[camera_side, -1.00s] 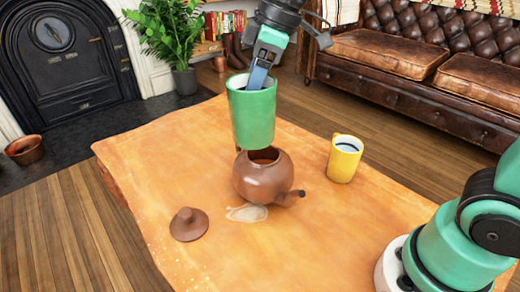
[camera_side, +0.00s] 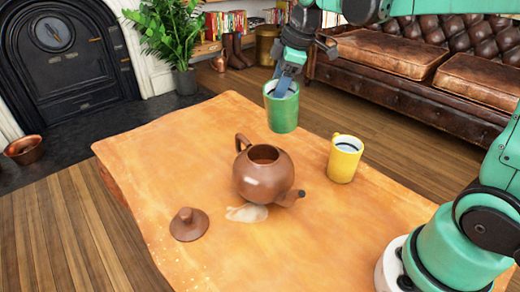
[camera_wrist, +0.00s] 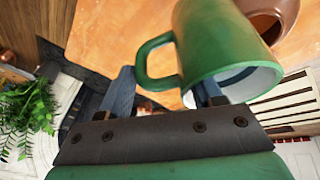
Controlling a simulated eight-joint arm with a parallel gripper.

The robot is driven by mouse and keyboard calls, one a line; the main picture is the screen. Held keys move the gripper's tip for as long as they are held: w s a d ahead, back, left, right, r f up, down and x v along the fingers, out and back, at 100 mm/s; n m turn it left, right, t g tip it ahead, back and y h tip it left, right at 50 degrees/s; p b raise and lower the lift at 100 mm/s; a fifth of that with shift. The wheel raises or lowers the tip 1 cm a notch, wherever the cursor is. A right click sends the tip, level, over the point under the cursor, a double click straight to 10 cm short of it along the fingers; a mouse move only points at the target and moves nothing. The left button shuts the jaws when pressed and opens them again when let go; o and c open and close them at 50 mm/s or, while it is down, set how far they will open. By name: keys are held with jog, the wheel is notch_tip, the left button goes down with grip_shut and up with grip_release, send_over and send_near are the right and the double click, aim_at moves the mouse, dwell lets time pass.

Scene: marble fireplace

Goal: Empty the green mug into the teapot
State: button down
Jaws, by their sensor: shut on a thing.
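The green mug (camera_side: 282,112) is in the air, roughly upright, behind and to the right of the teapot in the side view. My gripper (camera_side: 284,82) is shut on it at the rim. In the wrist view the mug (camera_wrist: 215,45) is by the right finger of my gripper (camera_wrist: 166,88), its handle pointing left. The mug's contents cannot be made out. The brown teapot (camera_side: 263,178) stands on the table with its top open; part of it shows in the wrist view (camera_wrist: 268,18). Its lid (camera_side: 188,225) lies on the table to the left.
A yellow mug (camera_side: 344,160) with something dark inside stands right of the teapot. A pale puddle-like patch (camera_side: 247,213) lies on the table (camera_side: 150,160) in front of the teapot. The table's left part is clear. A leather sofa (camera_side: 410,75) stands behind.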

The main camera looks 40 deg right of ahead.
aim_at(273, 92)
jog(key=h, duration=0.1)
jog(key=r+h, duration=0.1)
jog(key=shift+a+r+n+t+h, duration=0.1)
jog(key=shift+a+n+t+h, duration=0.2)
jog(key=shift+a+t+h, duration=0.1)
jog(key=shift+s+a+h, duration=0.1)
jog(key=shift+h, duration=0.4)
jog(key=shift+s+a+f+t+h, duration=0.1)
jog(key=shift+f+t+h, duration=0.05)
jog(key=shift+f, duration=0.25)
jog(key=shift+a+f+t+h, duration=0.1)
jog(key=shift+f+t+h, duration=0.05)
jog(key=shift+f, duration=0.25)
jog(key=shift+a+r+n+t+h, duration=0.2)
jog(key=shift+a+n+t+h, duration=0.15)
jog(key=shift+h, duration=0.35)
jog(key=shift+s+a+f+h, duration=0.2)
jog(key=shift+a+f+h, duration=0.1)
jog(key=shift+f, duration=0.35)
jog(key=shift+s+a+r+t+h, duration=0.15)
jog(key=shift+a+t+h, duration=0.15)
jog(key=shift+h, duration=0.3)
jog(key=shift+s+a+r+n+t+h, duration=0.15)
jog(key=shift+a+n+t+h, duration=0.2)
jog(key=shift+h, duration=0.55)
